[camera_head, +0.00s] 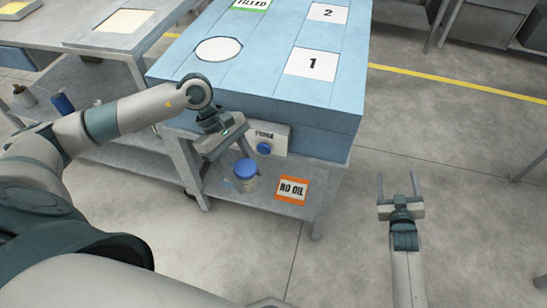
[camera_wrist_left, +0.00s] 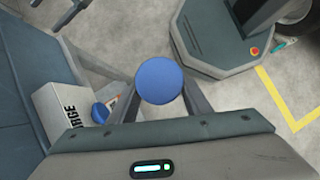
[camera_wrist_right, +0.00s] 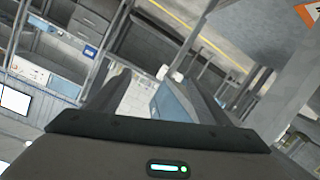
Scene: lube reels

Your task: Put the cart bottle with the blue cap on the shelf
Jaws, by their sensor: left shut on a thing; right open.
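My left gripper (camera_head: 238,155) is shut on a bottle with a blue cap (camera_head: 246,168), beside the blue-topped cart (camera_head: 255,100). The bottle is pale below the cap and looks upright over the cart's low grey shelf (camera_head: 258,202). I cannot tell whether its base touches that shelf. In the left wrist view the round blue cap (camera_wrist_left: 159,80) shows between the fingers and hides the bottle's body. My right gripper (camera_head: 398,187) is open and empty over the floor, right of the cart.
A PURGE box (camera_head: 273,138) with a blue knob is on the cart's near side, close to my left gripper. An orange-edged NO OIL sign (camera_head: 291,190) lies on the low shelf. A grey bench (camera_head: 75,40) stands at left, with bottles (camera_head: 62,103) on its lower level.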

